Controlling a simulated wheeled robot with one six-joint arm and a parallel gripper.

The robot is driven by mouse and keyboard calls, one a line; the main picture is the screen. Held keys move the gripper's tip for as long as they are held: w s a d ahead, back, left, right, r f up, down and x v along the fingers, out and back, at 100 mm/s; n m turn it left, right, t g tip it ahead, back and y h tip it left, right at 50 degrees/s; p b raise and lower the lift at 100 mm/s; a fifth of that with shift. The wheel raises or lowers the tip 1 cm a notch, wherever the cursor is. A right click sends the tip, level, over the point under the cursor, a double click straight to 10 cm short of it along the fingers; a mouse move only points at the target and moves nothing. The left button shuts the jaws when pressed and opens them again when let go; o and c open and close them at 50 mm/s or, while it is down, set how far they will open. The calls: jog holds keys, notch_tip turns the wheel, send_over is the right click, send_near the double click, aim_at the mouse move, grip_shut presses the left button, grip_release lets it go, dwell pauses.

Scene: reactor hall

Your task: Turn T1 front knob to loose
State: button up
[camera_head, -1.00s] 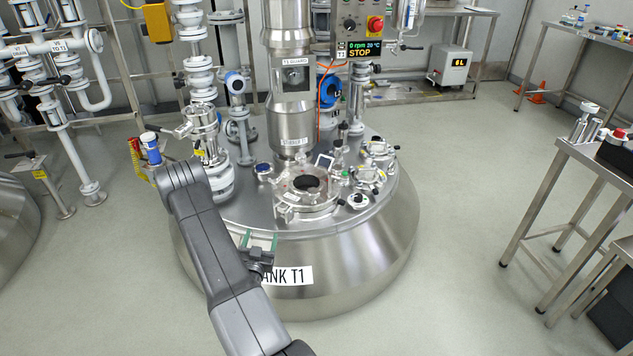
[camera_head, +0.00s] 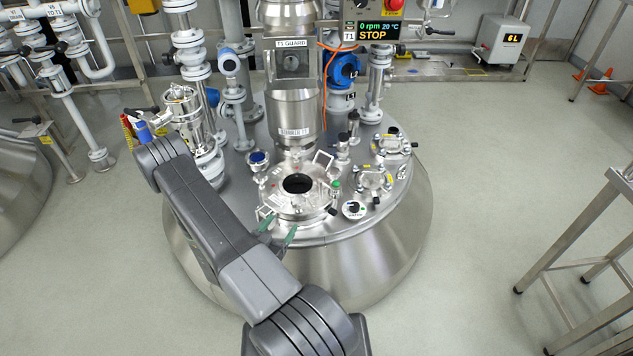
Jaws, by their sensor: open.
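Tank T1 is a large steel vessel with a domed top (camera_head: 400,215). A round flanged fitting (camera_head: 312,207) with a dark centre sits on its top, with several small clamps or knobs around its rim. I cannot tell for sure which one is the front knob; the near edge of the rim is close to my gripper and partly behind it. My gripper (camera_head: 280,229) is open, its two green fingers apart at the front edge of the fitting.
The T1 guard column (camera_head: 292,65) rises behind. A control box (camera_head: 375,32) reads STOP. Steel table legs (camera_head: 575,255) stand at right; floor between is clear.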

aim_at(301, 196)
jog(key=x, duration=1.4)
jog(key=shift+p, duration=0.35)
jog(key=shift+s, duration=0.1)
jog(key=c, duration=1)
